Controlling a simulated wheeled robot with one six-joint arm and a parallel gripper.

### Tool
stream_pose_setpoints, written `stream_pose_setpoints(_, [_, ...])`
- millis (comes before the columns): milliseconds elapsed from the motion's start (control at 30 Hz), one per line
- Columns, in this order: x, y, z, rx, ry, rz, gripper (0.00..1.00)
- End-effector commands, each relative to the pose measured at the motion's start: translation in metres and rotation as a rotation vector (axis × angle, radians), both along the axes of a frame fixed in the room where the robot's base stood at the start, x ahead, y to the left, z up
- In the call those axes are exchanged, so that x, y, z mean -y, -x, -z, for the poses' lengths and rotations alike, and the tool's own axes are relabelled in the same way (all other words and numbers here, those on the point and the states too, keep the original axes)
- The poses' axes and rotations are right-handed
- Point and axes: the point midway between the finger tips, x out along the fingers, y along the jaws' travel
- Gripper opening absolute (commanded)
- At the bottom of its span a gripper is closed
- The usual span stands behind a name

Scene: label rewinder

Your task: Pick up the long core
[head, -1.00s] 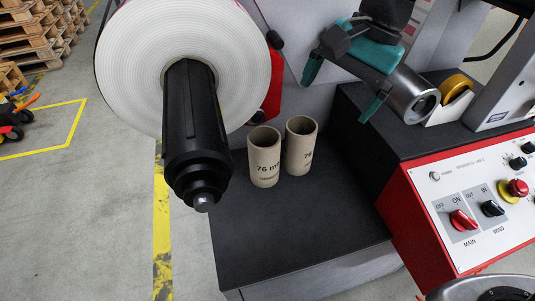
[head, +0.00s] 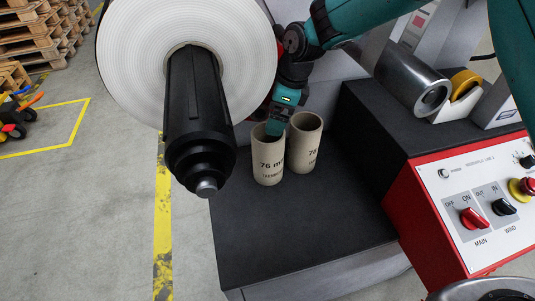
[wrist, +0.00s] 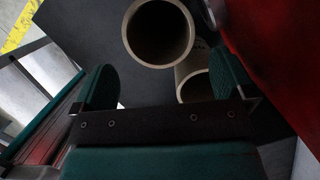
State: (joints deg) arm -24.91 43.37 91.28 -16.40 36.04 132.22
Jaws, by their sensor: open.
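Two upright tan cardboard cores stand close together on the dark shelf (head: 290,240) in the head view, the left core (head: 268,168) and the right core (head: 310,158). Both bear dark print, with "76 mm" on the left one. I cannot tell surely which is the longer. My gripper (head: 276,129) points down at their tops, a fingertip overlapping the left core's rim. In the wrist view my gripper (wrist: 165,82) is open and empty. One open core mouth (wrist: 160,30) lies beyond the fingers. Another core mouth (wrist: 195,88) shows between them, partly hidden by the gripper.
A large white label roll (head: 150,70) on a black spindle (head: 195,120) overhangs the shelf at left. A red control panel box (head: 480,205) stands at right. The front shelf is clear.

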Motion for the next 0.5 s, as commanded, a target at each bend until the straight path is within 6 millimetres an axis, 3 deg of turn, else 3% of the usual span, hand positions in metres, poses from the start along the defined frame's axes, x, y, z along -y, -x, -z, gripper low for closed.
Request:
stream_pose_setpoints(100, [-0.006, 0.000, 0.020, -0.001, 0.001, -0.001, 1.00])
stream_pose_setpoints(367, [-0.011, 0.000, 0.039, -0.001, 0.001, -0.001, 1.00])
stream_pose_setpoints(500, [-0.015, 0.001, 0.060, -0.003, 0.002, -0.002, 1.00])
